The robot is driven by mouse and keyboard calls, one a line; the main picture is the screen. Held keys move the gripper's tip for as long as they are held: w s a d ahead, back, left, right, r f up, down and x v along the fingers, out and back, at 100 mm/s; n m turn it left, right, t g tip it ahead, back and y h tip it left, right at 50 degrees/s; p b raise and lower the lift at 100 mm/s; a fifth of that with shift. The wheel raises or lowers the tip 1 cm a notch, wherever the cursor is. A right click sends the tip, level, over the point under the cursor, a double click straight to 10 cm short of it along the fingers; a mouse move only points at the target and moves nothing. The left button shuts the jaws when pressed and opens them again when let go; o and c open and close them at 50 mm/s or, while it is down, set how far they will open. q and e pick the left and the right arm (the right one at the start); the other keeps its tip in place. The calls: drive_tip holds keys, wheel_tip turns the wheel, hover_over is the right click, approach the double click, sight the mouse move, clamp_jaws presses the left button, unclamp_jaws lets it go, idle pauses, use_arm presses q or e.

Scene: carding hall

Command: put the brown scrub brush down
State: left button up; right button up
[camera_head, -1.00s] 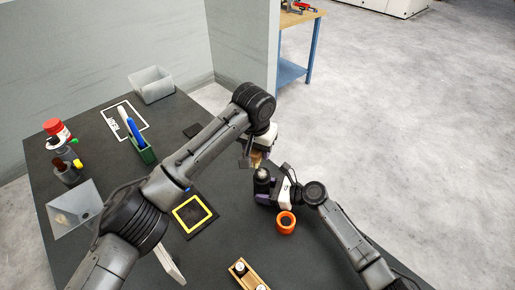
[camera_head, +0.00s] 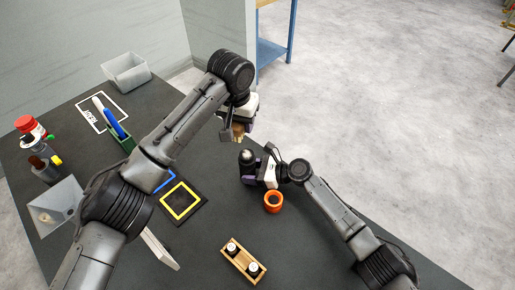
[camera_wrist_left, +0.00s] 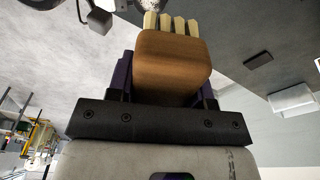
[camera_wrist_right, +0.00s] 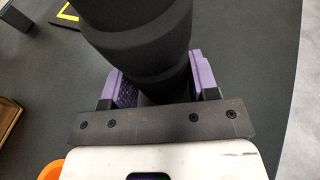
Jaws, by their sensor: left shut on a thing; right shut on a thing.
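The brown scrub brush (camera_wrist_left: 172,68) has a brown block and pale bristle tufts. My left gripper (camera_wrist_left: 166,88) is shut on its block in the left wrist view. In the head view the brush (camera_head: 238,132) hangs below my left gripper (camera_head: 238,122), above the table's far right part. My right gripper (camera_wrist_right: 155,88) is shut on a black, rounded, bottle-like thing (camera_wrist_right: 140,45). In the head view that black thing (camera_head: 247,158) stands upright just below the brush in the picture, with a small gap between them. Whether its base touches the table is hidden.
A wooden holder (camera_head: 240,262) with small bottles is at the front. A yellow-outlined square (camera_head: 180,215), green holder (camera_head: 122,142) and grey bin (camera_head: 108,72) are left of the grippers.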

use_arm(q)
drive_tip(key=shift+d, duration=0.1)
drive_tip(key=s+d+m, duration=0.5)
drive_tip(key=s+d, duration=1)
drive_tip(key=s, duration=0.1)
drive_tip(key=s+a+f+m, duration=0.2)
drive_tip(key=s+f, duration=0.3)
drive_tip(key=s, duration=0.6)
drive_tip(key=s+a+f+m, duration=0.2)
drive_tip(key=s+f, duration=0.4)
drive_tip(key=s, duration=0.5)
drive_tip(key=shift+g+h, duration=0.3)
drive_tip(key=f, duration=0.6)
drive_tip(key=shift+s+a+f, duration=0.1)
drive_tip(key=shift+s+a, duration=0.05)
drive_tip(key=shift+s, duration=0.25)
drive_tip(key=shift+f, duration=2.15)
drive_tip(key=shift+f, duration=0.15)
